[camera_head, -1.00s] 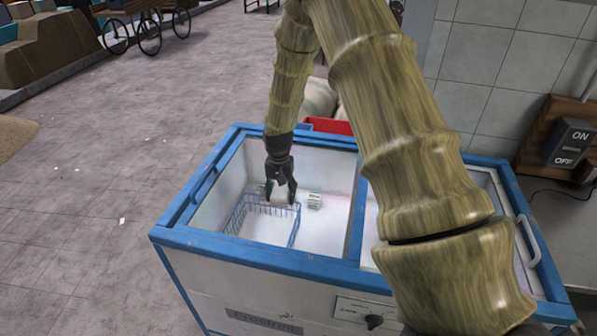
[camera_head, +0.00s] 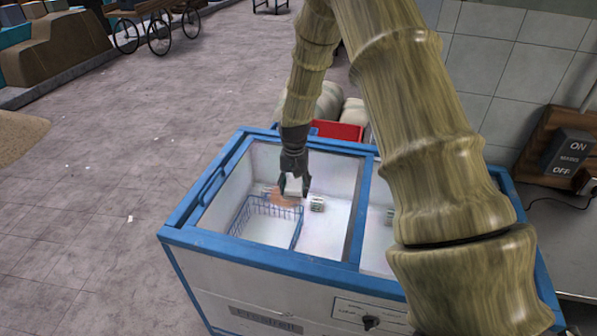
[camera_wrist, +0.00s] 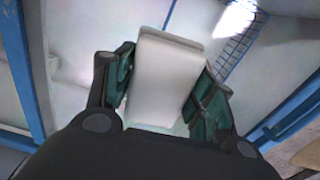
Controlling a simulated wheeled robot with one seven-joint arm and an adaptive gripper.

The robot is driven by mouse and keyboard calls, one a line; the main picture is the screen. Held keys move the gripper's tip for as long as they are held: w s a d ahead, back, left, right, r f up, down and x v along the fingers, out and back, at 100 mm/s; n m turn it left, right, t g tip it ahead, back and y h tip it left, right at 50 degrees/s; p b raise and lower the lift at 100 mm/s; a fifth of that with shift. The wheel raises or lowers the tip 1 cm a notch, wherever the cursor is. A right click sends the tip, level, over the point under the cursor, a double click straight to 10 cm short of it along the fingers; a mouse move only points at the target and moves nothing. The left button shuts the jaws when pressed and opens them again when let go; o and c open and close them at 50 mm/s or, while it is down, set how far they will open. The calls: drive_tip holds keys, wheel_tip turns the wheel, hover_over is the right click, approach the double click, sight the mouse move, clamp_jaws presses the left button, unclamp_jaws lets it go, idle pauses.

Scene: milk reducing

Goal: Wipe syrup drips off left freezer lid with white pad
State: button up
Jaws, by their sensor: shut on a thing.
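The left freezer lid (camera_head: 331,226) is a clear pane in a blue frame, with the freezer's inside showing through. An orange-brown smear (camera_head: 280,199), likely syrup, shows at the left pane beside my fingertips. My gripper (camera_head: 294,187) is over the far middle part of this pane, pointing down. In the wrist view its dark green fingers are shut on the white pad (camera_wrist: 163,75), a pale block between them. The pad is hard to make out in the head view. I cannot tell whether it touches the glass.
A blue wire basket (camera_head: 268,208) and a small white-green carton (camera_head: 317,204) show through the pane. The right lid (camera_head: 376,232) is partly hidden by my arm. A red crate (camera_head: 337,131) and sacks stand behind the freezer. A switch box (camera_head: 567,158) is at right.

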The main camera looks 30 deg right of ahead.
drive_tip(key=shift+r+p, duration=0.5)
drive_tip(key=shift+r, duration=0.7)
drive_tip(key=shift+d, duration=0.1)
drive_tip(key=shift+f, duration=0.1)
